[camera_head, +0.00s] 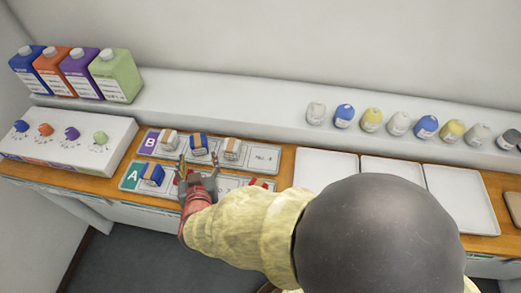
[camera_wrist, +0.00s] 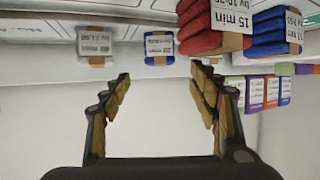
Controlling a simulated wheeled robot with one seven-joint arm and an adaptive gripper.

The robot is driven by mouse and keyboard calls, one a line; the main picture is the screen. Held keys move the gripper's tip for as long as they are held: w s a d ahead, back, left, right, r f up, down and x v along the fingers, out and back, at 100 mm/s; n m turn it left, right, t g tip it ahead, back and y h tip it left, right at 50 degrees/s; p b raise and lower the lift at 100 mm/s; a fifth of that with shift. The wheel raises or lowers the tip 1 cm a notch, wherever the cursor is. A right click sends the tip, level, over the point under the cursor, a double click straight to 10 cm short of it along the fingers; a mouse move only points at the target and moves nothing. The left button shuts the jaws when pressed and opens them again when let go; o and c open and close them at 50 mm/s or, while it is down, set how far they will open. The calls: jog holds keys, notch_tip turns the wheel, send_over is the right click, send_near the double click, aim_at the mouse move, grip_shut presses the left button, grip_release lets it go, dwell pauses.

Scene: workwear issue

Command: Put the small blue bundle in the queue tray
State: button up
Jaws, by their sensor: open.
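Several blue bundles show in the head view. One lies on the strip marked A (camera_head: 129,178), a blue bundle with a pale label (camera_head: 152,174). Another blue bundle (camera_head: 199,145) sits in the middle of the strip marked B (camera_head: 150,139). Rounded blue ones (camera_head: 344,117) stand on the back ledge. My gripper (camera_head: 197,167) is open over strip A, right of its blue bundle. In the wrist view my gripper (camera_wrist: 158,84) has nothing between its fingers; a small blue bundle (camera_wrist: 159,47) and large blue one (camera_wrist: 272,32) show beyond. No tray is readably marked as queue.
A red bundle (camera_wrist: 208,28) is close to one finger in the wrist view. Pale bundles (camera_head: 168,140) flank the blue one on strip B. Three empty white trays (camera_head: 461,200) stand at right, partly behind my arm. Cartons (camera_head: 115,76) stand on the ledge at left.

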jog(key=w+d+r+g+y, duration=0.2)
jog(key=w+d+r+g, duration=0.15)
jog(key=d+r, duration=1.05)
jog(key=s+d+m+g+h, duration=0.1)
jog(key=s+d+h, duration=0.1)
jog(key=s+d, duration=0.3)
jog(key=s+d+r+m+g+h, duration=0.1)
jog(key=s+d, duration=0.4)
jog(key=d, duration=0.8)
jog(key=s+d+m+g+h, duration=0.1)
jog(key=s+d+h, duration=0.2)
jog(key=s+d, duration=0.3)
jog(key=d, duration=0.3)
jog(key=shift+r+m+g, duration=0.2)
jog(key=shift+m+g, duration=0.1)
jog(key=shift+g, duration=0.05)
jog(key=shift+s, duration=0.1)
